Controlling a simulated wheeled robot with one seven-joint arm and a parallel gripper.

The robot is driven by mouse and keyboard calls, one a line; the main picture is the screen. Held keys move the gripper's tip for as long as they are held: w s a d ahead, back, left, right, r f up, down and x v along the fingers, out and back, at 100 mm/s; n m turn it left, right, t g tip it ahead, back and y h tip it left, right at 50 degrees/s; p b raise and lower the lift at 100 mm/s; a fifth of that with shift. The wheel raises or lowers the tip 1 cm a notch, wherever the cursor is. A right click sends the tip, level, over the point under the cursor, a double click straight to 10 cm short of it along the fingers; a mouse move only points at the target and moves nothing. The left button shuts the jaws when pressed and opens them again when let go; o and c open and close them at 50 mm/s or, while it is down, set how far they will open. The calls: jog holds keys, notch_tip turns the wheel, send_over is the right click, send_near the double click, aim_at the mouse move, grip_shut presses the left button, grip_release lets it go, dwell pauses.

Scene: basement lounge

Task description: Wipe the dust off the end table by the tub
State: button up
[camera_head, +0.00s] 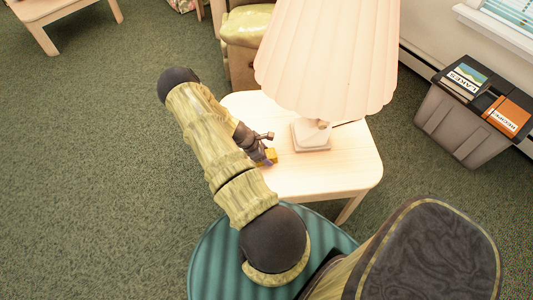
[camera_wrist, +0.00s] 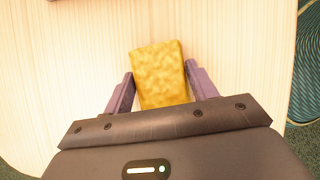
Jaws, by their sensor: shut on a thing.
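The end table (camera_head: 345,175) is pale wood with rounded corners and stands near the tub (camera_head: 450,130), a grey bin on the right. Its top also fills most of the wrist view (camera_wrist: 240,60). My gripper (camera_head: 266,156) is low over the left part of the tabletop. It is shut on a yellow sponge (camera_wrist: 160,72), which sits between the two purple fingers. The sponge also shows in the head view (camera_head: 271,155), at or just above the wood; I cannot tell whether it touches. I cannot make out dust on the bare wood.
A lamp with a large cream shade (camera_head: 328,60) and a square base (camera_head: 310,136) stands on the table, right beside my gripper. The shade hides the table's back. Books lie on the tub. A wooden chair (camera_head: 245,55) stands behind.

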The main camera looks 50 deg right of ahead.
jog(key=shift+w+a+f, duration=0.1)
jog(key=shift+w+a, duration=0.1)
jog(key=shift+a, duration=0.6)
jog(key=shift+w+a+f, duration=0.1)
jog(key=shift+w+a, duration=0.05)
jog(key=shift+a, duration=0.6)
jog(key=shift+w+a+p, duration=0.2)
jog(key=shift+a+p, duration=0.05)
jog(key=shift+a, duration=0.6)
jog(key=shift+w+a+p, duration=0.2)
jog(key=shift+a, duration=0.6)
jog(key=shift+a+r, duration=0.1)
jog(key=shift+w+a+r+p, duration=0.1)
jog(key=shift+w+a+p, duration=0.1)
jog(key=shift+a, duration=0.5)
jog(key=shift+w+a+r+p, duration=0.1)
jog(key=shift+w+a+p, duration=0.1)
jog(key=shift+a, duration=0.5)
jog(key=shift+d+r+p, duration=0.1)
jog(key=shift+r+p, duration=2.2)
jog(key=shift+r, duration=0.7)
